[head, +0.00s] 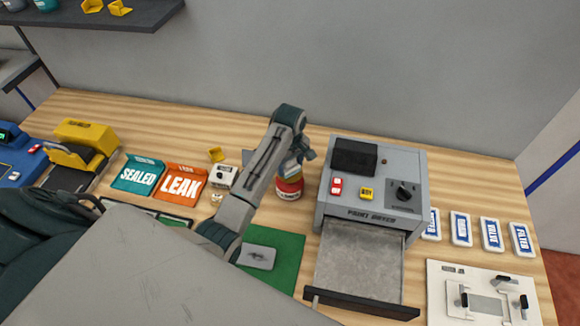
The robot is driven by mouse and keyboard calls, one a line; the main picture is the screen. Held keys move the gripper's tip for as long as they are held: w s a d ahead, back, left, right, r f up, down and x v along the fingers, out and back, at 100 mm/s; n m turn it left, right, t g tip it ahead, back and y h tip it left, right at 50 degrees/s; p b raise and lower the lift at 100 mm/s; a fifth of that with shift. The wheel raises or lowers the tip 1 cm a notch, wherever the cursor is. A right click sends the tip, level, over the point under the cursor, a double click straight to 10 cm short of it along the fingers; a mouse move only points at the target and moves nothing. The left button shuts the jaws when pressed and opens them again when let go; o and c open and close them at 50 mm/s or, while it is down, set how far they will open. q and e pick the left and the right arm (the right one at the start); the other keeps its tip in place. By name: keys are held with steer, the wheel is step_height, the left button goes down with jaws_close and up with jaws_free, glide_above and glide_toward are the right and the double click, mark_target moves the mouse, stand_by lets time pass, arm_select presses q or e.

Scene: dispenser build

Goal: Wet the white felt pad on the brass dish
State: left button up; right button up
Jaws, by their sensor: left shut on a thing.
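My left gripper (292,168) points down behind the green mat, left of the paint dryer. It is shut on a red container with a white label (289,188), with a yellow part near its top. The arm hides part of the container, and I cannot tell whether its base touches the table. A small pale item with a brassy tint (217,197) sits left of the arm. It may be the dish with the felt pad, but it is too small to tell. My right gripper is not in view.
The paint dryer (408,222) has its drawer (360,270) pulled out. The green mat (287,248) bears a grey plate (262,257).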

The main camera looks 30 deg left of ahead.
arm_select(q)
steer(key=shift+r, duration=2.5)
steer(key=shift+f, duration=0.1)
